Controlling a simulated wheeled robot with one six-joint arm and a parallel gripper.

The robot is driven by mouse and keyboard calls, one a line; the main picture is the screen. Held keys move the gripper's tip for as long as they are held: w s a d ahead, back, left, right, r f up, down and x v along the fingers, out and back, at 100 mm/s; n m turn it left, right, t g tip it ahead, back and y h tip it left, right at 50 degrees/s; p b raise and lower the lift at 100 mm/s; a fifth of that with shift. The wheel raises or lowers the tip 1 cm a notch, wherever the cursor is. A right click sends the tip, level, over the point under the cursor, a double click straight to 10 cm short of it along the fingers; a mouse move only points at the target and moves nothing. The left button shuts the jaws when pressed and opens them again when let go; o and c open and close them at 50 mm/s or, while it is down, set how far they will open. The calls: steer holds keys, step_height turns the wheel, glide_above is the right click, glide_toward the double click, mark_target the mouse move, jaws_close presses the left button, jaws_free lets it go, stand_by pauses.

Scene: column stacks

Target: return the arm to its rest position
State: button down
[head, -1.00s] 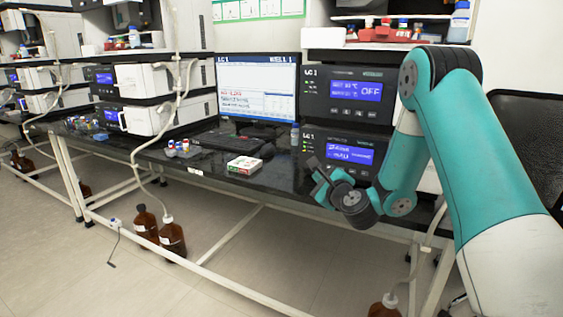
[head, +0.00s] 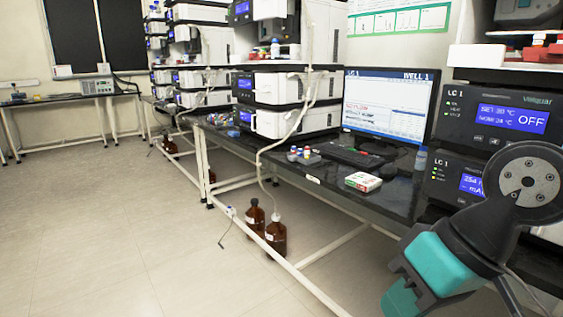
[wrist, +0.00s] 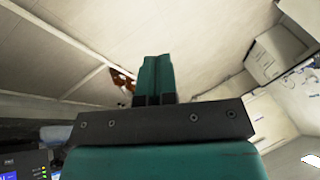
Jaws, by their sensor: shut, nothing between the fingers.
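My gripper (head: 400,298) is at the lower right of the head view, in front of the bench, with its teal fingers pointing down and to the left. It also shows in the wrist view (wrist: 157,65), where the two teal fingers lie together with nothing between them. My arm is folded close to the head camera, and its grey joint fills the right edge of the head view. The gripper is apart from the bench and its objects.
The dark bench (head: 395,200) carries a monitor (head: 390,105), a keyboard (head: 345,155), a small box (head: 363,181), a vial rack (head: 303,157) and LC units (head: 500,118). Brown bottles (head: 276,238) stand on the floor below. The floor (head: 120,230) at left is clear.

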steer(key=s+r+n+p, duration=0.1)
steer(key=s+r+p, duration=0.1)
steer(key=r+p, duration=0.7)
steer(key=s+d+r+n+g+h+p, duration=0.1)
steer(key=s+r+p, duration=0.1)
steer(key=r+p, duration=0.8)
steer(key=shift+s+d+r, duration=0.15)
steer(key=shift+s+r, duration=0.05)
steer(key=shift+r, duration=0.1)
stand_by(0.6)
